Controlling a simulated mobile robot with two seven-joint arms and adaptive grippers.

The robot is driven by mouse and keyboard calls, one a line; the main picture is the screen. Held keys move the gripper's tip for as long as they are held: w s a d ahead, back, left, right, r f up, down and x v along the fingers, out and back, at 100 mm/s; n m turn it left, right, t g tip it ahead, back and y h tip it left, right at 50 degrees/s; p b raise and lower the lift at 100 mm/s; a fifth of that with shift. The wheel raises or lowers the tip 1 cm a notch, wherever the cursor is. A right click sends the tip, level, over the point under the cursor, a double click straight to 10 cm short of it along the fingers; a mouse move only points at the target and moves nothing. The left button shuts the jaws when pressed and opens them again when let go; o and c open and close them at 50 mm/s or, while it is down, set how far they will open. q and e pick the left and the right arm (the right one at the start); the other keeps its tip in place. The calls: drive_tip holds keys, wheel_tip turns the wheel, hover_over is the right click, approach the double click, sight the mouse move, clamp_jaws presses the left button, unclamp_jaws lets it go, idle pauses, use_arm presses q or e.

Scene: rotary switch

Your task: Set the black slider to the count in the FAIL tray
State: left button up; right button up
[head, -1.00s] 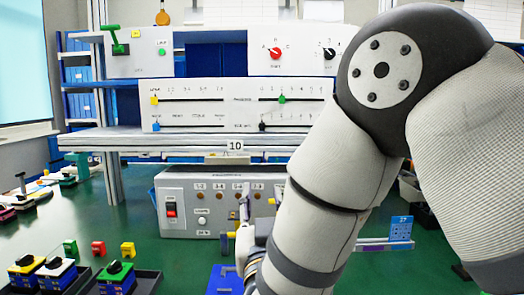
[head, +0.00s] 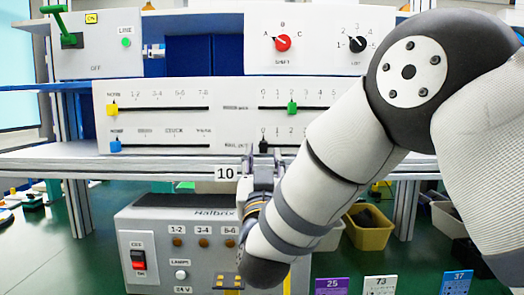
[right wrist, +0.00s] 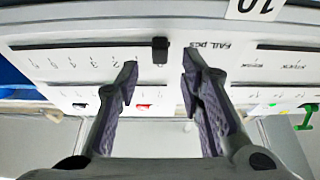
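The black slider (head: 263,146) is a small block on the lower right slot of the white panel (head: 228,98), at the zero end beside the FAIL pcs label. The right wrist view shows it upside down, where the black slider (right wrist: 160,50) stands between the fingertips. My right gripper (right wrist: 160,64) is open, one finger on each side of the slider with gaps visible. In the head view my right gripper (head: 264,162) is just below the slider and partly hidden by its own arm. My left gripper is out of view. I cannot identify the FAIL tray.
A green slider (head: 292,107) sits above on the same panel, with yellow (head: 112,109) and blue (head: 116,145) sliders at left. The shelf edge with the 10 tag (head: 226,174) runs below. A grey switch box (head: 170,240) stands underneath, and a yellow bin (head: 367,228) behind right.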

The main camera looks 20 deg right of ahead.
sight(263, 146)
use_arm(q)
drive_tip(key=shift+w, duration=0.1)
use_arm(e)
drive_tip(key=shift+x, duration=1.75)
drive_tip(key=shift+c, duration=0.2)
